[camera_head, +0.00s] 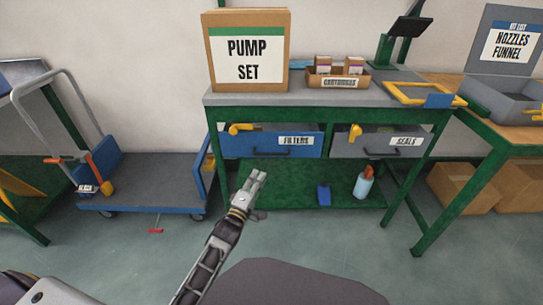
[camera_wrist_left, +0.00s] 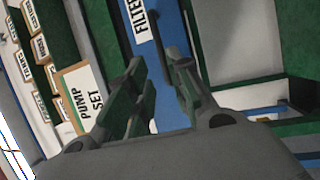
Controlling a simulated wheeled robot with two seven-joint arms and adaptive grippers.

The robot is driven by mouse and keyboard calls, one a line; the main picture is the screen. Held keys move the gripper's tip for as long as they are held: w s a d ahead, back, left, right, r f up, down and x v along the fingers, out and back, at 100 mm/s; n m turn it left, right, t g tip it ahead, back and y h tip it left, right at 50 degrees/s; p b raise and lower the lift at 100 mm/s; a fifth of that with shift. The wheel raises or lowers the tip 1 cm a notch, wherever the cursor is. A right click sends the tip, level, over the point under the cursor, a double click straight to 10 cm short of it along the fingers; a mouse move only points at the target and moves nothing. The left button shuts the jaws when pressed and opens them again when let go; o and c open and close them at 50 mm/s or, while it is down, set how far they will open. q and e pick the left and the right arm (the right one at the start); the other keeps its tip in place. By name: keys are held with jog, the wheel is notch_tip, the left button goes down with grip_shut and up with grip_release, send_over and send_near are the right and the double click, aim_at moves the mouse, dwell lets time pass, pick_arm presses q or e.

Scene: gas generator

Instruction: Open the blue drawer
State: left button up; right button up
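The blue drawer (camera_head: 228,146), labelled FILTERS, is on the left under the grey bench top, with a dark bar handle (camera_head: 271,153) low on its front. A yellow part (camera_head: 240,128) sits at its upper left edge. My right gripper is not in view.
A grey drawer (camera_head: 345,147) labelled SEALS is to the right. The bench top (camera_head: 300,98) carries a PUMP SET box (camera_head: 248,50) and a cartridges tray (camera_head: 338,80). A blue item (camera_head: 323,195) and a bottle (camera_head: 363,185) stand on the lower green shelf. A cart (camera_head: 150,182) stands left.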

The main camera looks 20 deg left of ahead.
aim_at(271, 155)
pick_arm(q)
jog(key=shift+b+x, duration=2.25)
jog(key=shift+x, duration=4.2)
jog(key=shift+w, duration=0.1)
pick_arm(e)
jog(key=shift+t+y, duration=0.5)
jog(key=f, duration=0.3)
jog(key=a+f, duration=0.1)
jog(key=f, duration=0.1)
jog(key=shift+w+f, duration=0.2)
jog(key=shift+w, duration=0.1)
pick_arm(q)
jog(key=shift+c, duration=0.2)
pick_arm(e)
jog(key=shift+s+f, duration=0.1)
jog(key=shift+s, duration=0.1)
pick_arm(q)
grip_shut()
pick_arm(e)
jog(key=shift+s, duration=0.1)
